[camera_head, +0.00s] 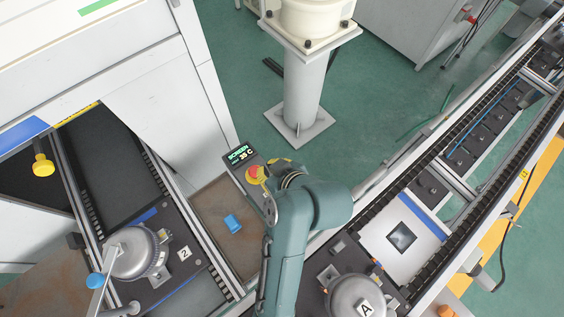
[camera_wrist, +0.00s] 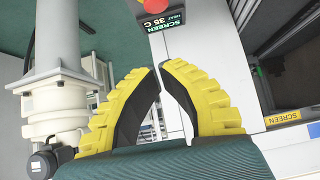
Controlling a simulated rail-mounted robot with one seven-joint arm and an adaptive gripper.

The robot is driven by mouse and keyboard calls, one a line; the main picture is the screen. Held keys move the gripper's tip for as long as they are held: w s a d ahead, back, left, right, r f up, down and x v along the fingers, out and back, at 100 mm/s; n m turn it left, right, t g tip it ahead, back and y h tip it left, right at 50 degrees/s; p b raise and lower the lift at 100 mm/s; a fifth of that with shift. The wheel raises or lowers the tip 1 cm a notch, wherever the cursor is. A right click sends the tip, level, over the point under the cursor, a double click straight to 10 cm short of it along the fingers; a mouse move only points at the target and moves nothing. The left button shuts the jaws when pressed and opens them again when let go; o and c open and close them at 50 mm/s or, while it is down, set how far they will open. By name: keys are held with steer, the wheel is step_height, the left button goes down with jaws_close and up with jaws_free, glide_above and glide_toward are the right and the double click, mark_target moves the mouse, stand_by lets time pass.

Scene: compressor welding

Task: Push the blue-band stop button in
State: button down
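A blue band (camera_head: 24,132) runs along the machine front at the far left in the head view. A yellow mushroom-shaped knob (camera_head: 42,165) sticks out just below it; I see no red on it. A red button (camera_head: 254,173) with a yellow surround sits on a grey control box by my gripper. It also shows at the top edge of the wrist view (camera_wrist: 157,5). My gripper (camera_wrist: 157,67) has yellow ribbed fingers with dark pads, tips nearly together, nothing between them. In the head view my gripper (camera_head: 280,164) is beside the control box, partly hidden by my arm.
The control box carries a display (camera_head: 241,154) reading "SCREEN 35 C". A small blue block (camera_head: 232,222) lies on the brown plate. A fixture marked 2 (camera_head: 184,254) stands lower left. A conveyor (camera_head: 437,185) runs along the right. A white pedestal (camera_head: 303,100) stands behind.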

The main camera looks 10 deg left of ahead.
steer(key=shift+s+a+f, duration=0.15)
steer(key=shift+s+a, duration=0.05)
steer(key=shift+a, duration=0.05)
steer(key=shift+f, duration=0.1)
glide_above(256, 170)
steer(key=f, duration=0.6)
steer(key=shift+s+f, duration=0.25)
steer(key=shift+f, duration=0.05)
step_height(256, 170, down, 4)
steer(key=shift+w+r, duration=0.1)
steer(key=shift+f, duration=0.3)
